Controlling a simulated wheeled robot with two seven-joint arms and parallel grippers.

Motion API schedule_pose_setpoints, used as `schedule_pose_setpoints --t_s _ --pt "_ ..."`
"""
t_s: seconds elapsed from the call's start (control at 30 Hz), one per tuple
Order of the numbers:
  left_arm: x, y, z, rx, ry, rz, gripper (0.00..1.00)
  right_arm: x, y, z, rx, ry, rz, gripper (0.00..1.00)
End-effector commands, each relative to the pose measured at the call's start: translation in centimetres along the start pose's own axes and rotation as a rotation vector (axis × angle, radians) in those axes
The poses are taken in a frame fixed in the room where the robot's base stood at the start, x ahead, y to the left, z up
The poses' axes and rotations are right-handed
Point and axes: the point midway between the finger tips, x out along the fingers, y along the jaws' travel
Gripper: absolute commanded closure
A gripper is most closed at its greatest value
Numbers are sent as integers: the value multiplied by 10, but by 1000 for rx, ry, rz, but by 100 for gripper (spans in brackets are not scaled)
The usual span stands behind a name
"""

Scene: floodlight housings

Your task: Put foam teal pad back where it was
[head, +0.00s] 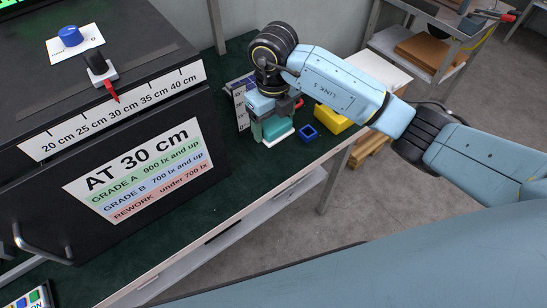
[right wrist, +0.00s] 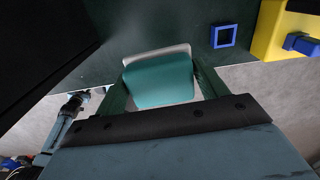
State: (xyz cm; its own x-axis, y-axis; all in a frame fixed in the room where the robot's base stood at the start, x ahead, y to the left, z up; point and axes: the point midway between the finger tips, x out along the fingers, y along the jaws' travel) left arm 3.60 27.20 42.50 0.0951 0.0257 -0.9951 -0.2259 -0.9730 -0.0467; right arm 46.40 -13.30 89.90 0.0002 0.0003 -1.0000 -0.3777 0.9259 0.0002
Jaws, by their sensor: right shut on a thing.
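The teal foam pad (head: 277,127) is at the far end of the green bench, between the fingers of my right gripper (head: 272,129). In the right wrist view the pad (right wrist: 160,82) fills the space between the two dark fingers, which are shut on it. A thin white piece (head: 280,141) lies just below the pad; its edge (right wrist: 157,52) shows past the pad in the wrist view. I cannot tell whether the pad touches it. My left gripper is not in view.
A small blue square ring (head: 309,133) and a yellow bin (head: 333,120) stand right of the gripper. A white printed card (head: 240,100) stands behind it. The large black box (head: 110,140) fills the left. The green bench front (head: 225,190) is clear.

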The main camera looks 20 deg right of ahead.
Motion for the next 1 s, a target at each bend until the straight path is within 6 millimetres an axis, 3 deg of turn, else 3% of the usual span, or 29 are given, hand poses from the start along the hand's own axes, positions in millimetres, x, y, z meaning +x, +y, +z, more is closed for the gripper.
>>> schedule_pose_setpoints --t_s 0.3,0.57,0.73,1.0 --pt "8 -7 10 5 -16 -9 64 51 1 0 43 5 1 49" --pt "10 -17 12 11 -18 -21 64 74 1 0 40 2 2 49" --pt "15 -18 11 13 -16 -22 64 98 1 0 41 4 2 49" --pt "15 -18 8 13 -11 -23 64 102 1 0 39 1 0 49"
